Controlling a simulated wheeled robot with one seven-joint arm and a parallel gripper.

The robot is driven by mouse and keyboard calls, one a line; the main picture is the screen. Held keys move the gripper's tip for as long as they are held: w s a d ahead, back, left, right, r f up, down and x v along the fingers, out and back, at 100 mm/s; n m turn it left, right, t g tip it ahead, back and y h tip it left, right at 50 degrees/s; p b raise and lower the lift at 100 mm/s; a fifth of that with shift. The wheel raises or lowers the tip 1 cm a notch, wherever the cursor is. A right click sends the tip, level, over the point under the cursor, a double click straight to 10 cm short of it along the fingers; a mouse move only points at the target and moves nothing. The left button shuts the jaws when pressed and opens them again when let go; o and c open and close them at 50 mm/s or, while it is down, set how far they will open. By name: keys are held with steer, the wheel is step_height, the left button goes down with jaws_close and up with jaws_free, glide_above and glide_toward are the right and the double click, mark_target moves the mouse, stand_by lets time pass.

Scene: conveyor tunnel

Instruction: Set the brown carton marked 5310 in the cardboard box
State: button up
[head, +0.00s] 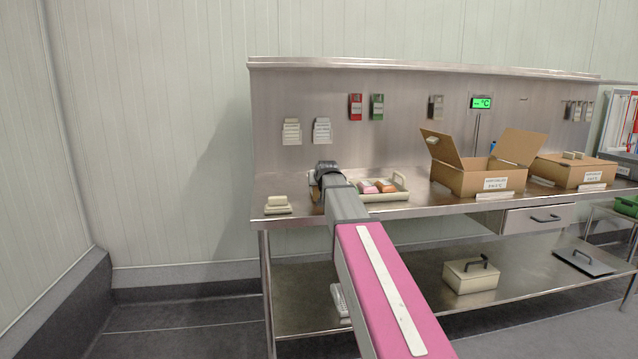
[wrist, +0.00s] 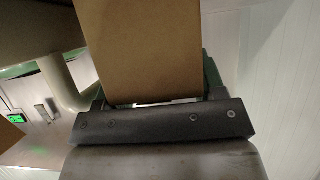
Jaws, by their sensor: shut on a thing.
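My gripper (wrist: 155,85) is shut on a plain brown carton (wrist: 140,45) in the wrist view. No marking shows on the carton's visible face, so I cannot read 5310 there. In the head view my arm hides the gripper and the carton. The cardboard box (head: 482,181) stands open on the steel bench, right of my arm, with its flaps raised and a white label on its front. Its inside is mostly hidden by the front wall. The held carton is apart from it.
A pale tray (head: 398,196) holding pink and orange packs lies between my arm and the box. A closed carton (head: 572,172) stands right of the box. A small pale stack (head: 277,205) sits at the bench's left end. A backsplash (head: 400,140) rises behind.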

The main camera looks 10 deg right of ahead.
steer(key=o, duration=1.3)
steer(key=shift+f, duration=0.1)
